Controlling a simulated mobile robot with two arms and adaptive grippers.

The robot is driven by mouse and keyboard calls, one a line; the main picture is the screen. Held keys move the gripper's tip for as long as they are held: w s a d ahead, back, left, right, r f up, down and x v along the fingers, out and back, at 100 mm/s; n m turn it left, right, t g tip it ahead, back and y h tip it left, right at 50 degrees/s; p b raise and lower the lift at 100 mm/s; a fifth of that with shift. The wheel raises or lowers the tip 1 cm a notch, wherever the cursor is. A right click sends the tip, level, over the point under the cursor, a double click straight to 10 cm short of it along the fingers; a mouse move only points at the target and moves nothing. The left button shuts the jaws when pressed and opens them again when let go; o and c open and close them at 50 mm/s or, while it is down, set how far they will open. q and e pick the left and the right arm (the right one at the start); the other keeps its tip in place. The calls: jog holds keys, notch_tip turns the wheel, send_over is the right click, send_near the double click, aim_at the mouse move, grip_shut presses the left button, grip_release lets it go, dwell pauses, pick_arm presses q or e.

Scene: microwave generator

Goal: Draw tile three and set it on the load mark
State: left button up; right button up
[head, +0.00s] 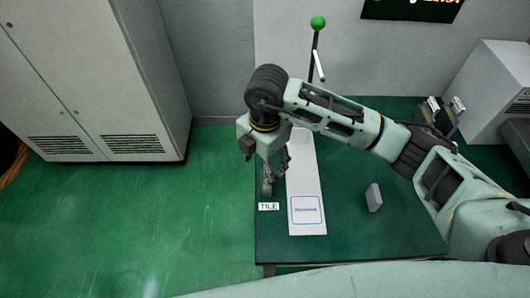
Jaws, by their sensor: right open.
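My right gripper (267,166) points down over the left edge of the dark green table (400,236), its fingers apart. Below it is a small grey piece (266,188), partly hidden by the gripper; I cannot tell whether it is a tile or a holder, or whether the fingers touch it. A white label reading TILE (268,206) sits just in front of it. To the right, a white board (306,180) carries a blue-outlined square mark (306,210) at its near end, and the square looks bare. No tile number is readable. My left gripper is out of view.
A grey block (373,197) stands on the table right of the board. A lever with a green ball (318,22) rises behind my arm. Two pale-tipped upright parts (457,106) and a grey cabinet (490,80) are at the right. The near-right tabletop is clear.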

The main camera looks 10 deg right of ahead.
jog(key=shift+w+d+h, duration=0.3)
jog(key=shift+d+h, duration=0.1)
jog(key=shift+d, duration=0.45)
jog(key=shift+a+f+b, duration=0.1)
jog(key=shift+f+b, duration=3.45)
jog(key=shift+f, duration=1.2)
jog(key=shift+c, duration=0.7)
jog(key=shift+r, duration=0.1)
jog(key=c, duration=1.2)
jog(key=shift+r, duration=0.1)
